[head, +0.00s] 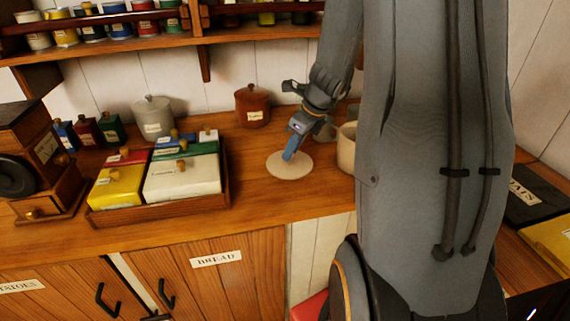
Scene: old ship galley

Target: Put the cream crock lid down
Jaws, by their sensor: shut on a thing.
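The cream crock lid (288,168) is a flat pale disc at the middle of the wooden counter, and it looks level. My gripper (289,156) is shut on it at its centre from above, and the fingers hide its knob. I cannot tell whether the lid touches the counter or hangs just above it. A cream crock (346,154) stands just to the right of the lid, partly hidden by my arm.
A wooden tray (158,212) of labelled boxes stands left of the lid. A brown canister (252,106) and a grey canister (153,117) stand behind. Counter (255,200) between tray and lid is clear. A shelf (150,42) of tins runs above.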

